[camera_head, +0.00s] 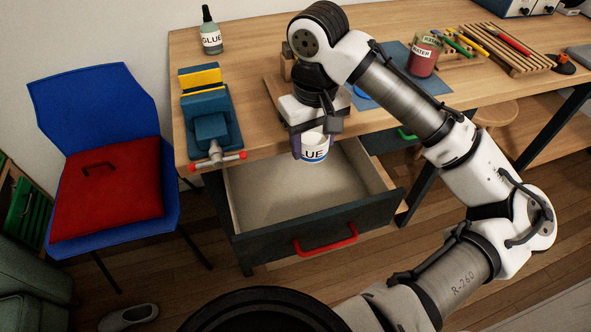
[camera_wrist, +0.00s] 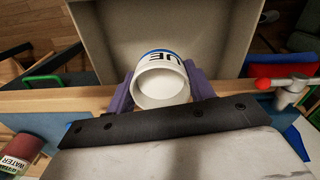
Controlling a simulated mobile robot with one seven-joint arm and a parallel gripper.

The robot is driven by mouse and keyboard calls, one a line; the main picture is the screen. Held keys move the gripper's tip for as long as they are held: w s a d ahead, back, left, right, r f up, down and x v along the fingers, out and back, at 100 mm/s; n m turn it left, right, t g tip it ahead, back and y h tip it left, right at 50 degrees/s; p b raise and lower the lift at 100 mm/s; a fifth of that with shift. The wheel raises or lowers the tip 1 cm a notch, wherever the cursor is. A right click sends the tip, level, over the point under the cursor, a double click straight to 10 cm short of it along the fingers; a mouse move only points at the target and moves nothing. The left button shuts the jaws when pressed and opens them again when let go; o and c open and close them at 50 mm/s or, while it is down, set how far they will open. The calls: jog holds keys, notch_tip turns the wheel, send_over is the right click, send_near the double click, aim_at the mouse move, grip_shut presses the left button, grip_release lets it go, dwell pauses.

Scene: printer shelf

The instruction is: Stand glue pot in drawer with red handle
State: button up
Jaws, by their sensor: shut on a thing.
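The drawer's pale inside also shows in the wrist view (camera_wrist: 205,30).
A blue vise (camera_head: 211,127) stands at the table's front left edge, close to the drawer. A red WATER jar (camera_head: 424,57) and wooden racks stand to the right. A blue chair (camera_head: 95,105) with a red cushion is at left.

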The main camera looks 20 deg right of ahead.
aim_at(309, 205)
notch_tip(309, 205, down, 19)
jog(key=shift+s+r+b, duration=0.1)
jog(key=shift+b, duration=0.5)
jog(key=shift+f, duration=0.2)
jog(key=o, duration=1.1)
jog(key=shift+c, duration=0.2)
jog(key=shift+r, duration=0.1)
notch_tip(309, 205, up, 12)
jog(key=shift+a+r, duration=0.15)
jog(key=shift+p, duration=0.3)
